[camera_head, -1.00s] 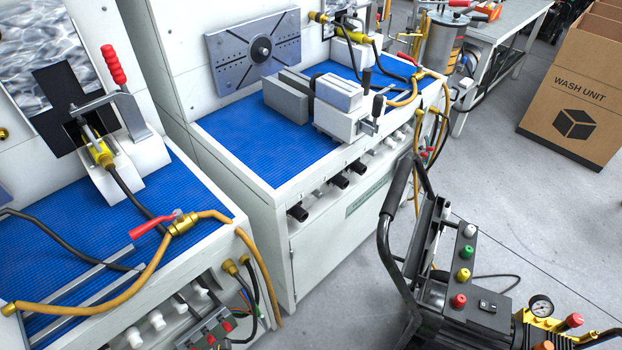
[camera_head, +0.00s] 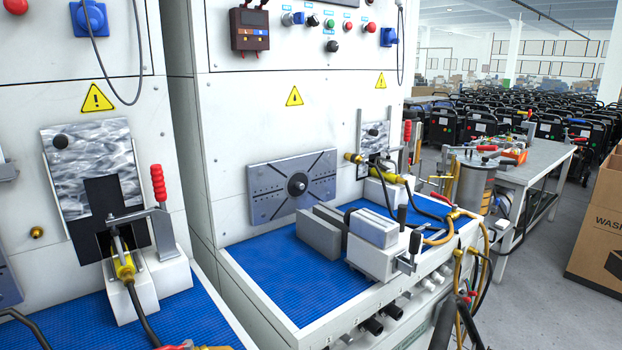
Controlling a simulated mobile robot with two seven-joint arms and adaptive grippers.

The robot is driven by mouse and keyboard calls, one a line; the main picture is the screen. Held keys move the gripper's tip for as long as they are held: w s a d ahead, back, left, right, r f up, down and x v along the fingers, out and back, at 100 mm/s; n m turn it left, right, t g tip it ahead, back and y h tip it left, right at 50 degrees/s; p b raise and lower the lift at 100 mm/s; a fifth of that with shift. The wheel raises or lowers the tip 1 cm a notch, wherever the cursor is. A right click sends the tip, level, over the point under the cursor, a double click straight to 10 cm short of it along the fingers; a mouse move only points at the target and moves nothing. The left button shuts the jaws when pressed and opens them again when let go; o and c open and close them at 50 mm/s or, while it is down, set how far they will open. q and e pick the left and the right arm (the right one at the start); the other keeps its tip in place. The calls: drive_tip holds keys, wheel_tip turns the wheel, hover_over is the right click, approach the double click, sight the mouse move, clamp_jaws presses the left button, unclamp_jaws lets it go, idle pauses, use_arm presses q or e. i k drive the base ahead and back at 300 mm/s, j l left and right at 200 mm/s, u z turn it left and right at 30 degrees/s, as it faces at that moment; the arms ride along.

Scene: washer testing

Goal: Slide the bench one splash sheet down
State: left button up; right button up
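A grey, wavy-patterned, shiny sheet (camera_head: 95,158) hangs upright on the white panel of the near left bench (camera_head: 80,325). A round black knob (camera_head: 60,141) sits at its upper left. A smaller similar sheet (camera_head: 376,130) is on the panel of the second bench (camera_head: 275,262), partly hidden by a clamp. No label shows which bench is number one. Neither of my grippers is in view.
A red-handled clamp (camera_head: 159,185) and brass fitting with hose (camera_head: 124,268) stand before the left sheet. A grey vise (camera_head: 375,240) sits on the second bench's blue mat. A cardboard box (camera_head: 600,225) stands on the right. Open floor (camera_head: 530,285) lies beyond the benches.

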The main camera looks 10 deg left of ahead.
sight(49, 136)
drive_tip(key=u, duration=1.45)
